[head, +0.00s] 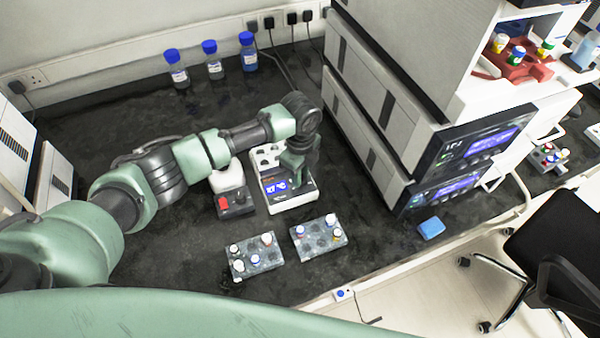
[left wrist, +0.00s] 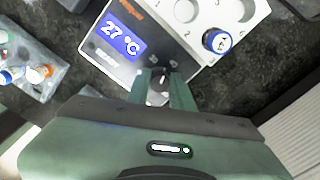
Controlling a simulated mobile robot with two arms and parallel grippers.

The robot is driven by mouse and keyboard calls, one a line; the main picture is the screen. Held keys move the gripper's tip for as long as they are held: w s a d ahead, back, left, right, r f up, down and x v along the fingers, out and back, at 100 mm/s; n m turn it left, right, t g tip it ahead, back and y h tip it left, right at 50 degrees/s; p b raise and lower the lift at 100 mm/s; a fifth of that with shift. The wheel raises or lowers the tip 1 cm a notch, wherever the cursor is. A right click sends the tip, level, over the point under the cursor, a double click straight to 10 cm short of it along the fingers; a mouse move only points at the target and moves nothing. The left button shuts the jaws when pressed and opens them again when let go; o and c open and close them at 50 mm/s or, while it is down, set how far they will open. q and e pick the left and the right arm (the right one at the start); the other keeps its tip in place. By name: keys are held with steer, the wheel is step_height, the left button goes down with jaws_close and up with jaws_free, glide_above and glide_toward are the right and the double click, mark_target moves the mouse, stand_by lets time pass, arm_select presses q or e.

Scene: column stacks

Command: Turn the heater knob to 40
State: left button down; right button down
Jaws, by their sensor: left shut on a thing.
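The heater (head: 290,201) is a white block with round wells and a blue display. It stands on the dark bench in the head view and also shows in the left wrist view (left wrist: 92,48). Its display (left wrist: 123,42) reads 27 °C. The heater knob (left wrist: 158,98) is a small light knob with a dark pointer, seen between my left fingers. My left gripper (left wrist: 160,88) is shut on the knob. In the head view my left gripper (head: 298,172) hides the knob and part of the heater top. My right gripper is not in view.
A blue-capped vial (left wrist: 217,42) sits in a heater well. Two grey racks (head: 257,257) (head: 320,239) with vials stand in front. A small device with a red part (head: 235,203) is left of the heater. Large stacked instruments (head: 390,110) rise at right. Blue-capped bottles (head: 213,62) stand behind.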

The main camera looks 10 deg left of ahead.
arm_select(q)
steer(key=shift+w+d+r+m, duration=0.1)
steer(key=shift+m, duration=1.5)
steer(key=c, duration=1.2)
jaws_free()
steer(key=shift+c, duration=0.2)
step_height(320, 180, up, 8)
steer(key=shift+f+b, duration=0.1)
steer(key=shift+b, duration=0.5)
steer(key=shift+f, duration=0.1)
